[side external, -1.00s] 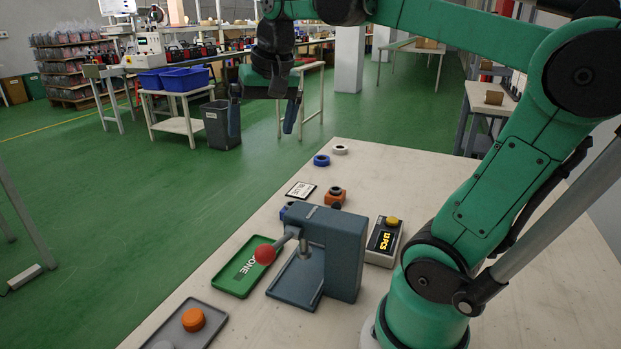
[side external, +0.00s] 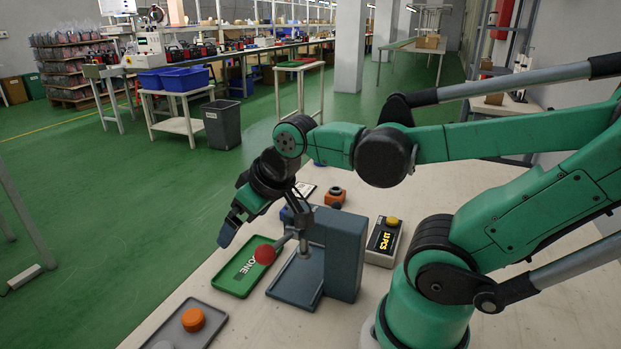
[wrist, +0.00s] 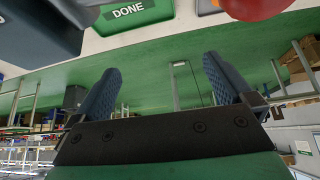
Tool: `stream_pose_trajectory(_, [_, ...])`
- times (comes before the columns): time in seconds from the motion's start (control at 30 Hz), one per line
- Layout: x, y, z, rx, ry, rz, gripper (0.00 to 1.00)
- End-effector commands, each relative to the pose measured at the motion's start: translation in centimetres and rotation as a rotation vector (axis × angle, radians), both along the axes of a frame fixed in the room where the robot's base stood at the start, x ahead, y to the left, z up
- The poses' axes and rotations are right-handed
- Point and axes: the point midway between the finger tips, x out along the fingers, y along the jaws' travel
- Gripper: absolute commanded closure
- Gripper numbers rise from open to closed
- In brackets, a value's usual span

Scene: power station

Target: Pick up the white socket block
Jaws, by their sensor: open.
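I cannot make out a white socket block for certain in either current view. My gripper (side external: 232,226) is open and empty, tilted down above the table's far-left edge, close to the green DONE tray (side external: 232,281). An orange socket block (side external: 336,196) stands on the table behind the press.
A blue-grey press (side external: 345,255) with a red ball lever (side external: 264,254) stands close to my gripper. A counter box (side external: 384,240) stands right of it. A grey tray (side external: 175,325) with an orange knob (side external: 193,319) lies at front left. The table's front middle is clear.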

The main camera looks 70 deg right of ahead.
Motion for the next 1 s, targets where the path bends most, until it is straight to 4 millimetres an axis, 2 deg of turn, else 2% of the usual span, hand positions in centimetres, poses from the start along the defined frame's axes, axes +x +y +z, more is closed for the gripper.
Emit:
stream_pose_trajectory(0.17, [-0.3,-6.7,-1.1,0.022,0.180,-0.215,0.00])
stream_pose_trajectory(0.3, [-2.0,-12.2,-2.7,0.082,0.336,-0.386,0.00])
stream_pose_trajectory(0.4, [-3.6,-15.1,-3.8,0.132,0.419,-0.477,0.00])
stream_pose_trajectory(0.5, [-5.0,-17.0,-4.7,0.176,0.476,-0.540,0.00])
stream_pose_trajectory(0.67, [-6.1,-18.2,-5.5,0.211,0.517,-0.582,0.00])
stream_pose_trajectory(1.0, [-6.1,-18.3,-9.0,0.210,0.519,-0.583,0.00])
